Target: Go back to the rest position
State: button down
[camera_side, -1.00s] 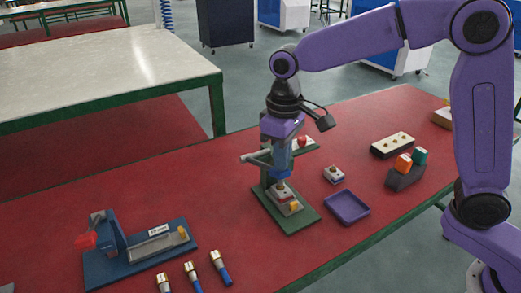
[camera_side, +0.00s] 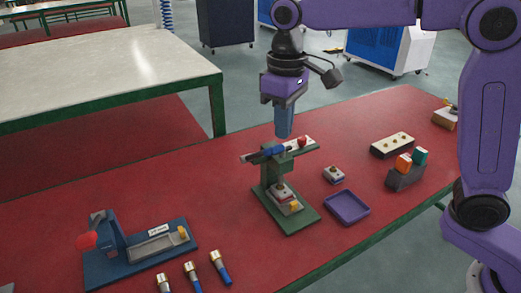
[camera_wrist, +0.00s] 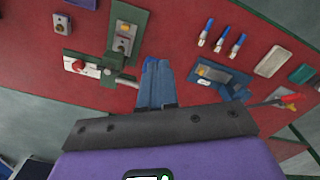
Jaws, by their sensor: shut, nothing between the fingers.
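My gripper (camera_side: 284,134) is in the upper middle of the side view, pointing down. Its blue fingers are together with nothing between them. It hangs above the green press-like stand (camera_side: 290,222) and looks clear of it. The stand has a grey lever with a blue part (camera_side: 266,153) and a red knob (camera_side: 302,141) near its top. A small block with a yellow piece (camera_side: 289,202) sits on its base. In the wrist view the closed blue fingers (camera_wrist: 157,72) show in the middle, and the green stand (camera_wrist: 125,35) is to their upper left.
A blue fixture (camera_side: 140,255) with a red knob stands at front left, near several blue-ended cylinders (camera_side: 220,267).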

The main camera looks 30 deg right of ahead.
dwell(0.3)
jog(key=s+d+f+n, duration=0.3)
jog(key=s+d+f, duration=0.2)
jog(key=s+d, duration=0.4)
jog(key=s+d+f+n, duration=0.3)
jog(key=s+d, duration=0.6)
jog(key=s, duration=0.8)
notch_tip(320, 180, down, 2)
jog(key=shift+s+f+n, duration=0.2)
jog(key=shift+s+n, duration=0.1)
jog(key=shift+s, duration=0.05)
jog(key=shift+d, duration=0.1)
